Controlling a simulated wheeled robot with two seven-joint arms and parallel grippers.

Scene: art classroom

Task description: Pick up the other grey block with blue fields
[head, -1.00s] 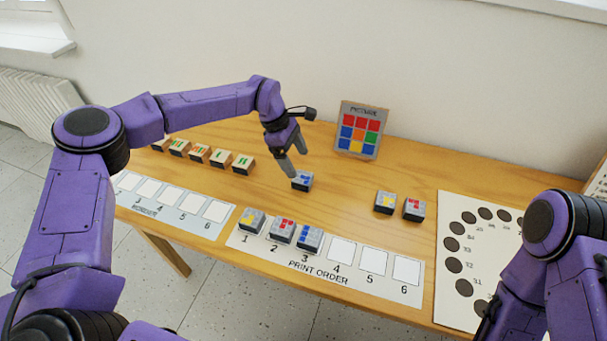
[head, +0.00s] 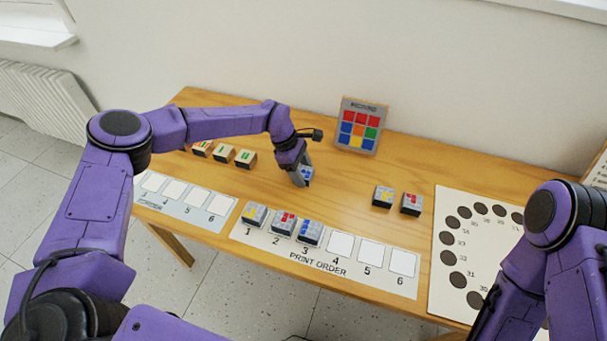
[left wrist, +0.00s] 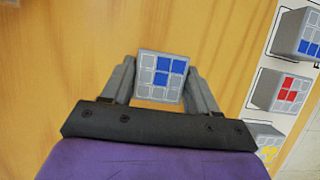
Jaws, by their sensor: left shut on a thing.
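The loose grey block with blue fields (head: 307,174) is at the middle of the table, partly hidden behind my left gripper (head: 303,178) in the head view. In the left wrist view this block (left wrist: 161,76) sits between the two fingers of my left gripper (left wrist: 161,88), which are shut on its sides. I cannot tell whether it touches the table. Another grey block with blue fields (head: 310,233) stands on space 3 of the print order strip (head: 320,262); it also shows in the left wrist view (left wrist: 309,38). My right gripper is not visible.
Blocks with yellow (head: 254,214) and red (head: 283,223) fields stand on spaces 1 and 2. Two more, yellow (head: 383,196) and red (head: 411,203), stand to the right. A colour-grid panel (head: 359,126) stands behind. Wooden blocks (head: 223,153) are at left.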

